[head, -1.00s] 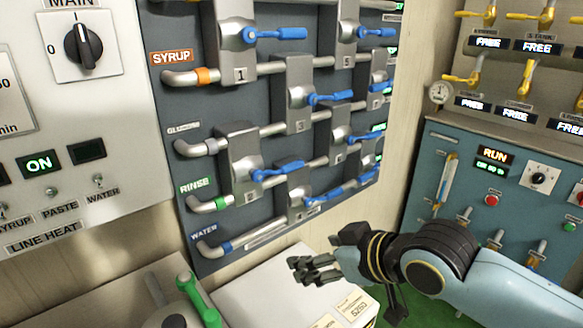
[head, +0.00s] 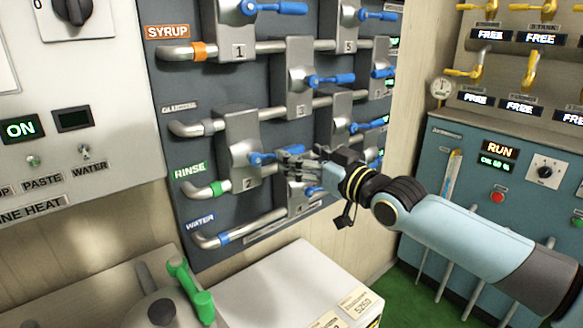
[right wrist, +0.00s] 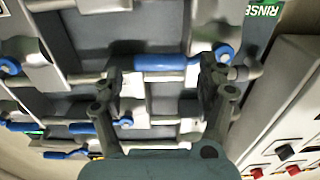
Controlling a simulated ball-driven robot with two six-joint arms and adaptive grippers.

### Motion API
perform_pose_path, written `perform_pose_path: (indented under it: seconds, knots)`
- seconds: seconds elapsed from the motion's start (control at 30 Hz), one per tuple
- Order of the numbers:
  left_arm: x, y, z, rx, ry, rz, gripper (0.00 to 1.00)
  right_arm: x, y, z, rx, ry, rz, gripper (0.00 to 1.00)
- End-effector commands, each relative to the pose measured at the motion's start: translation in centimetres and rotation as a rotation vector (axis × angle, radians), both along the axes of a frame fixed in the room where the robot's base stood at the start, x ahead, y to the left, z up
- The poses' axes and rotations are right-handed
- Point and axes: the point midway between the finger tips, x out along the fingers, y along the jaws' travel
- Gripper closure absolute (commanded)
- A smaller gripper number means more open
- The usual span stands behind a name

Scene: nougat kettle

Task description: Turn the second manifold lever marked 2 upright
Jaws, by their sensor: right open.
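The manifold block marked 2 (head: 240,145) is on the dark wall panel, in the RINSE row. Its blue lever (head: 262,158) points sideways to the right, roughly level. My right gripper (head: 290,162) is at the handle's outer end in the head view and partly hides it. In the right wrist view the same blue lever (right wrist: 165,62) lies across the space between the two open fingers of my right gripper (right wrist: 162,72). I cannot tell whether a finger touches it. My left gripper is not in view.
Other blue levers sit close by, such as lever 1 (head: 280,8) above and lever 3 (head: 330,79) up to the right. A green-handled lever (head: 190,290) and a white box top (head: 280,285) are below. A blue control cabinet (head: 440,190) stands at the right.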

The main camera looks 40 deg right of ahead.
Motion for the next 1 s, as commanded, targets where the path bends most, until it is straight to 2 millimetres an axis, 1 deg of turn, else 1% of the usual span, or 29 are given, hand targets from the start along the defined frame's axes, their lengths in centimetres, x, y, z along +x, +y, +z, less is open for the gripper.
perform_pose_path:
  seconds: [0.03, 0.2, 0.37, 0.63, 0.67, 1.0]
  knots:
    - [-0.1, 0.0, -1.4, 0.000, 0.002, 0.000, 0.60, 0.7, 0.1, -0.5, 0.000, -0.004, 0.001, 0.25]
    - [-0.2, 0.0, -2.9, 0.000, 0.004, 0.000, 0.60, 2.9, 0.2, -0.3, 0.001, -0.003, 0.000, 0.25]
    - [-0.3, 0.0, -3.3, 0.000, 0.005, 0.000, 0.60, 3.9, 0.3, 0.0, 0.000, -0.001, 0.001, 0.25]
    - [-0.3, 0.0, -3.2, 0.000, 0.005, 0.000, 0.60, 4.0, 0.4, 0.1, 0.000, 0.001, 0.002, 0.25]
    - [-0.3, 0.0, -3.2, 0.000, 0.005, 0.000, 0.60, 4.0, 0.4, 0.1, 0.000, 0.001, 0.002, 0.28]
    - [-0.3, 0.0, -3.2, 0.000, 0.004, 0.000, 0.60, 3.9, 0.4, 0.1, -0.001, 0.001, 0.002, 0.72]
